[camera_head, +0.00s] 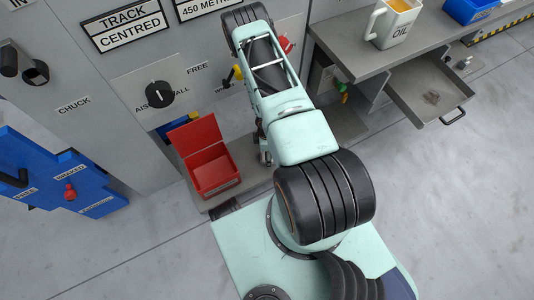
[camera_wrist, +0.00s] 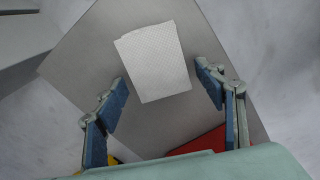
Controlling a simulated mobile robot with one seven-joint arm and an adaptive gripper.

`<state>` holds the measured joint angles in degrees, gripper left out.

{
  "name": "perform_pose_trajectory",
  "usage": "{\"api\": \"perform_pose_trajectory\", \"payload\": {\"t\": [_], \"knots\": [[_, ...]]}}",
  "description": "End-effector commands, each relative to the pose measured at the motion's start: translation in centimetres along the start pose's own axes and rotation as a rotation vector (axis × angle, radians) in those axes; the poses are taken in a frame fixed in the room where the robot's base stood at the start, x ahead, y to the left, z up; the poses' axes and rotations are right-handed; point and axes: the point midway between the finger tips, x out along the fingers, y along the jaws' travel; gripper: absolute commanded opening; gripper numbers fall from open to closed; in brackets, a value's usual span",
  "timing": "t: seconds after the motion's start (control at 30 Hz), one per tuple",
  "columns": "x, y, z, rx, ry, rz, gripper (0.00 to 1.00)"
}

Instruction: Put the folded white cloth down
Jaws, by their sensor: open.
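The folded white cloth (camera_wrist: 154,60) lies flat on a grey plate-like surface (camera_wrist: 75,65) in the wrist view. I cannot make it out in the head view, where my arm covers part of that area. My gripper (camera_wrist: 162,78) is open, with one blue-padded finger to the left of the cloth and one to the right. Neither finger visibly touches it; the height of the fingers above it is hard to tell. In the head view my gripper (camera_head: 265,152) points down beside the red box and is mostly hidden by my arm.
An open red box (camera_head: 212,170) stands left of my gripper; a red part (camera_wrist: 202,140) shows low in the wrist view. Machine panels with knobs stand behind. At right are a bench with an oil jug (camera_head: 394,22) and an open drawer (camera_head: 428,92).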

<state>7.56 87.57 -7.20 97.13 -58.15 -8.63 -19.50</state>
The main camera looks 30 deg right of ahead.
Motion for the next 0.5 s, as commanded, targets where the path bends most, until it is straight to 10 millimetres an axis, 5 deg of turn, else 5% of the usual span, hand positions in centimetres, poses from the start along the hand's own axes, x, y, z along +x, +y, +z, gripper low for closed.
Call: {"api": "perform_pose_trajectory", "payload": {"t": [0.2,0.5], "knots": [[-5.5,0.2,0.0,0.000,0.001,0.003,0.64],[-10.2,0.1,0.0,0.000,0.001,0.002,0.64]]}}
